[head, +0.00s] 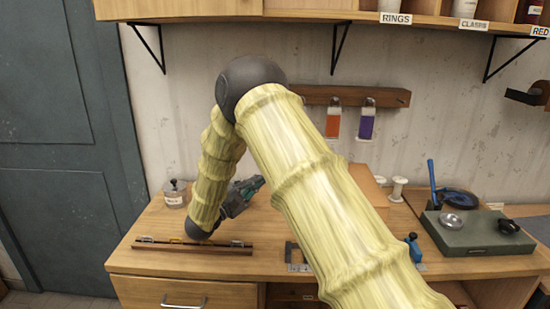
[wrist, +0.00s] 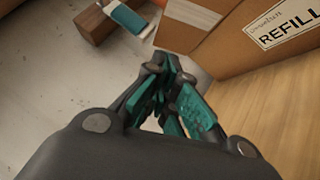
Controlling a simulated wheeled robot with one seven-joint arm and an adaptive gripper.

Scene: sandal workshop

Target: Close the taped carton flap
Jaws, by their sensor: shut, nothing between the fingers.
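The brown cardboard carton (wrist: 262,50) fills the upper right of the wrist view, with a white REFILL label (wrist: 288,27) on its side. A cardboard panel (wrist: 190,22) with a pale strip stands at its left; I cannot tell for sure that it is the taped flap. In the head view only a bit of the carton (head: 369,184) shows, the rest hidden behind my arm. My gripper (wrist: 165,66) is shut and empty, its teal-padded fingers together, in front of the carton. In the head view it (head: 256,185) is above the bench, left of the carton.
The wooden bench (head: 260,262) holds a jar (head: 175,193) and a dark wooden bar (head: 190,247) at left. White spools (head: 397,189) and a green-grey case (head: 470,232) stand at right. A rack (head: 350,96) with orange and purple pouches hangs behind, below a shelf (head: 300,12).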

